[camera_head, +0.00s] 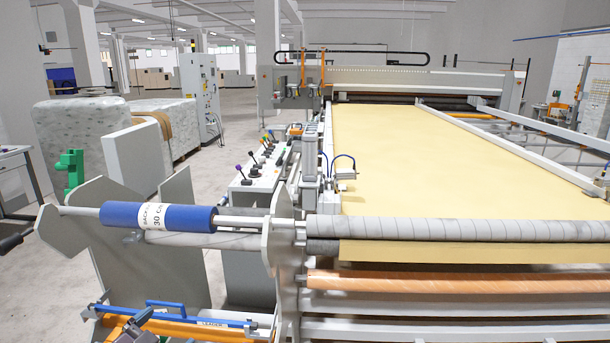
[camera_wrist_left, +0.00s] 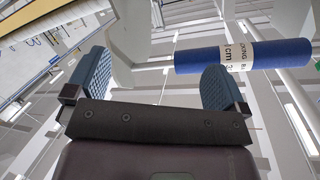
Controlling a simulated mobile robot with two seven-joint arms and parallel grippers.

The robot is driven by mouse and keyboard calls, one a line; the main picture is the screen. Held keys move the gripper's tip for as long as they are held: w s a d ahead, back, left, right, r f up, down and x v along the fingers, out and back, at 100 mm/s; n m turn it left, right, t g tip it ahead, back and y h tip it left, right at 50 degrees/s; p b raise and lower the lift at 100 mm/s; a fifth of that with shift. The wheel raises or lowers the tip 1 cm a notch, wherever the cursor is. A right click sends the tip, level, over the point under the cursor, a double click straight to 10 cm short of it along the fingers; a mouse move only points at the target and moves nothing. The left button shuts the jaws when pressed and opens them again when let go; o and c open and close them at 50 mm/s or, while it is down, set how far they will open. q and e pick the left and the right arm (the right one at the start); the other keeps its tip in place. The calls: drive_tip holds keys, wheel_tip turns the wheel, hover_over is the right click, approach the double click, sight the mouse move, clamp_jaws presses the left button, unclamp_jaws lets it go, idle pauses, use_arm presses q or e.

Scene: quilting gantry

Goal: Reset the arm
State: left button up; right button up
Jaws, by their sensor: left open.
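My left gripper (camera_wrist_left: 153,85) is open in the left wrist view, with two blue ribbed finger pads well apart and nothing between them. The blue roll (camera_wrist_left: 280,53) with a white label shows beyond the right-hand pad and appears apart from it. In the head view the blue roll (camera_head: 185,216) sits level on a metal shaft at the left of the machine. A dark grey piece at the bottom edge, lower left and below the roll, looks like part of my left gripper (camera_head: 135,326). My right gripper is not in view.
The quilting machine's yellow bed (camera_head: 455,165) fills the right side. A grey wrapped roller (camera_head: 450,229) and an orange roller (camera_head: 450,282) cross its front. Grey side plates and a blue bar (camera_head: 205,321) lie close to the gripper. Open floor (camera_head: 35,270) shows at left.

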use_arm(q)
drive_tip(key=s+f+n+g+y, duration=0.3)
drive_tip(key=s+f+n, duration=0.4)
drive_tip(key=s+f, duration=1.3)
drive_tip(key=shift+s+g+y+b, duration=0.4)
drive_tip(key=shift+s+y, duration=0.3)
drive_tip(key=shift+s, duration=0.15)
drive_tip(key=shift+a, duration=0.1)
